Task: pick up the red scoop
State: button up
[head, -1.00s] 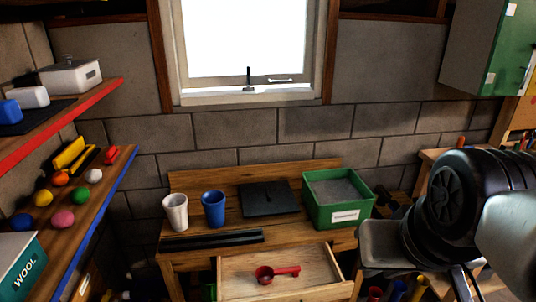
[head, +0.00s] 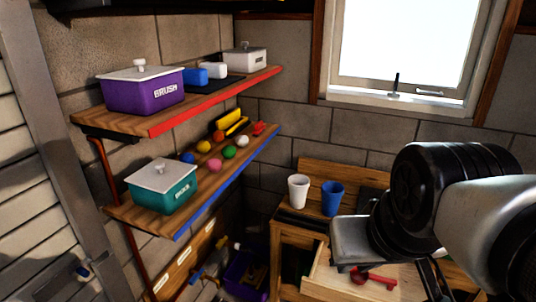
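The red scoop (head: 372,277) lies in the open wooden drawer (head: 320,272) under the workbench, at the bottom right of the head view. Its bowl is at the left and its handle points right. My gripper (head: 434,284) hangs at the lower right, with dark fingers seen partly at the picture's bottom edge. In the picture it is to the right of the scoop and apart from it. Its grey hand body and my arm cover part of the bench and drawer. How far the fingers are apart does not show.
A white cup (head: 298,190) and a blue cup (head: 332,198) stand on the bench. At left, shelves hold a purple box (head: 143,96), a teal box (head: 162,190) and several coloured balls. A purple bin (head: 245,275) stands below. A window (head: 410,40) is behind.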

aim_at(357, 277)
jog(key=i+l+z, duration=0.25)
jog(key=z, duration=0.15)
jog(key=i+l+z, duration=0.1)
jog(key=i+z, duration=0.25)
